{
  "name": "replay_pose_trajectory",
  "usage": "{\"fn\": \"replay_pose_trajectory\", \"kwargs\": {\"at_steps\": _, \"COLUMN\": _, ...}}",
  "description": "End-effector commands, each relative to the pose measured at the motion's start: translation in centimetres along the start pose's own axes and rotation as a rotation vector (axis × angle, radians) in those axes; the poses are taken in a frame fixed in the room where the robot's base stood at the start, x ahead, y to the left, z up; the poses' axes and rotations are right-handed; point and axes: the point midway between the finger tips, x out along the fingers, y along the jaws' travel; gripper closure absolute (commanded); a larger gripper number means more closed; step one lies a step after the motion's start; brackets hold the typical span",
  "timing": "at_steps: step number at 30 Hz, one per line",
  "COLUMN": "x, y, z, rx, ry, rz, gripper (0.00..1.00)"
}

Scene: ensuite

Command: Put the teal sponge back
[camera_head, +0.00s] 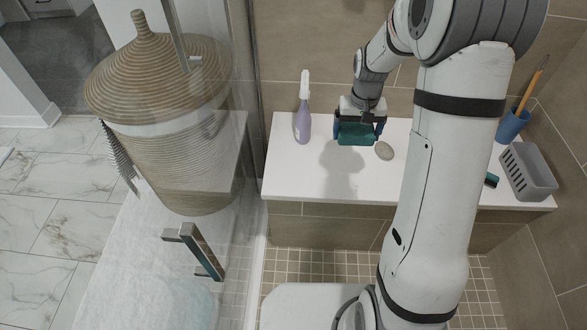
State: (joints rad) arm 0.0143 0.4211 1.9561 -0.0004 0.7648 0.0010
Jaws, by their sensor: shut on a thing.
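The teal sponge (356,133) is between the fingers of my gripper (358,124), which is shut on it. My gripper points down over the white ledge (288,179), left of the middle of its length. A shadow falls on the ledge in front of the sponge. I cannot tell whether the sponge touches the ledge or hangs just above it.
A purple spray bottle (303,115) stands left of the sponge, and a beige oval soap or stone (384,151) lies close on its right. A grey slotted basket (528,172), a blue cup (511,125) and a small dark teal item (491,180) are at the right end. A glass panel and wicker basket (165,125) are left.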

Motion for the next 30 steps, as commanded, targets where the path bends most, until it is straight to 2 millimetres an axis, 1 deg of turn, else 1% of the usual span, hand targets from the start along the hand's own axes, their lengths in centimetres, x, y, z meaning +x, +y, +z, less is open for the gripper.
{"fn": "replay_pose_trajectory", "kwargs": {"at_steps": 2, "x": 0.2, "y": -0.8, "z": -0.2, "rx": -0.005, "ry": -0.001, "rz": 0.000, "gripper": 0.28}}
{"fn": "replay_pose_trajectory", "kwargs": {"at_steps": 5, "x": 1.0, "y": -3.6, "z": -0.8, "rx": -0.009, "ry": -0.005, "rz": 0.001, "gripper": 0.28}}
{"fn": "replay_pose_trajectory", "kwargs": {"at_steps": 8, "x": 2.5, "y": -7.6, "z": -1.5, "rx": -0.005, "ry": -0.007, "rz": 0.002, "gripper": 0.28}}
{"fn": "replay_pose_trajectory", "kwargs": {"at_steps": 9, "x": 3.2, "y": -9.2, "z": -1.6, "rx": -0.002, "ry": -0.007, "rz": 0.002, "gripper": 0.28}}
{"fn": "replay_pose_trajectory", "kwargs": {"at_steps": 12, "x": 4.8, "y": -12.9, "z": -1.7, "rx": 0.007, "ry": -0.005, "rz": 0.003, "gripper": 0.28}}
{"fn": "replay_pose_trajectory", "kwargs": {"at_steps": 15, "x": 6.1, "y": -15.4, "z": -1.5, "rx": 0.015, "ry": -0.003, "rz": 0.003, "gripper": 0.28}}
{"fn": "replay_pose_trajectory", "kwargs": {"at_steps": 17, "x": 6.7, "y": -16.3, "z": -1.4, "rx": 0.018, "ry": -0.001, "rz": 0.002, "gripper": 0.28}}
{"fn": "replay_pose_trajectory", "kwargs": {"at_steps": 19, "x": 7.5, "y": -16.8, "z": -1.4, "rx": 0.022, "ry": -0.001, "rz": 0.002, "gripper": 0.28}}
{"fn": "replay_pose_trajectory", "kwargs": {"at_steps": 23, "x": 9.8, "y": -16.8, "z": -1.3, "rx": 0.024, "ry": -0.002, "rz": 0.003, "gripper": 0.28}}
{"fn": "replay_pose_trajectory", "kwargs": {"at_steps": 27, "x": 12.4, "y": -16.8, "z": -1.3, "rx": 0.023, "ry": -0.002, "rz": 0.003, "gripper": 0.28}}
{"fn": "replay_pose_trajectory", "kwargs": {"at_steps": 30, "x": 13.4, "y": -16.8, "z": -1.4, "rx": 0.023, "ry": 0.000, "rz": 0.002, "gripper": 0.28}}
